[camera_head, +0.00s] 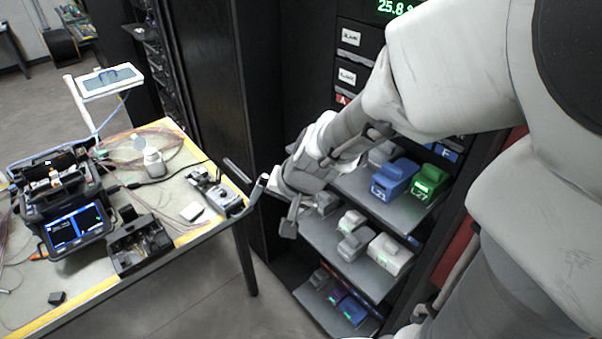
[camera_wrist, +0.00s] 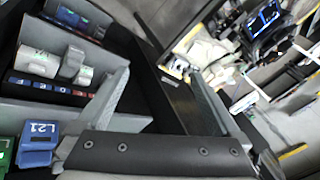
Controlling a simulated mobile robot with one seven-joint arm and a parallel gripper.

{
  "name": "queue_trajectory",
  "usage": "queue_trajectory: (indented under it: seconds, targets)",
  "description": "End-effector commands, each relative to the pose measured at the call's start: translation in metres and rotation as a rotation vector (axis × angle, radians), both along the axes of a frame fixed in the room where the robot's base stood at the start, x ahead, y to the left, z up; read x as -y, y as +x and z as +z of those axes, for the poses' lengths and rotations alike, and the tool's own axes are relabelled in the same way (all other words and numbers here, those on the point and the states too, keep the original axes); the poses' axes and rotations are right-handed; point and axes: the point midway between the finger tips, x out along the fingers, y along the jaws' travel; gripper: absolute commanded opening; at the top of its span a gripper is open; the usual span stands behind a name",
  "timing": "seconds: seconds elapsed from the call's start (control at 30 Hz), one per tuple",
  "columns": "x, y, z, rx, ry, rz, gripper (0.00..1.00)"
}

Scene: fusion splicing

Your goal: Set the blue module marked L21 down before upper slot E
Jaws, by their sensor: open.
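The blue module marked L21 (camera_head: 393,182) sits on the upper shelf (camera_head: 362,193) of the rack, left of a green module marked L27 (camera_head: 430,183). It also shows at the lower left of the wrist view (camera_wrist: 38,143). My gripper (camera_head: 274,208) is open and empty, in front of the rack and to the left of the modules, apart from them. In the wrist view nothing is between its fingers. A row of small lettered labels (camera_wrist: 50,88) runs along the rack there; I cannot tell which one marks upper slot E. My arm covers part of the rack in the head view.
A grey module (camera_head: 382,153) stands left of L21. A workbench (camera_head: 185,232) with a splicer (camera_head: 62,200) stands at the left, with floor between.

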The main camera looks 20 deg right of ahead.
Motion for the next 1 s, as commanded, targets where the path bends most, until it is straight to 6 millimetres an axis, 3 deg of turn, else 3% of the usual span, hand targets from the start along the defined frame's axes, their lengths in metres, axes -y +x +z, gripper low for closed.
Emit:
queue_trajectory:
  seconds: [0.03,0.2,0.4,0.63,1.0]
  targets:
    - [-0.004,-0.008,0.019,0.025,0.01,0.055,1.0]
    - [-0.007,-0.044,0.067,0.074,-0.044,0.239,1.0]
    - [0.01,-0.093,0.105,0.103,-0.229,0.382,1.0]
    - [0.032,-0.129,0.124,0.087,-0.419,0.424,1.0]
    - [0.036,-0.135,0.127,0.078,-0.454,0.429,1.0]
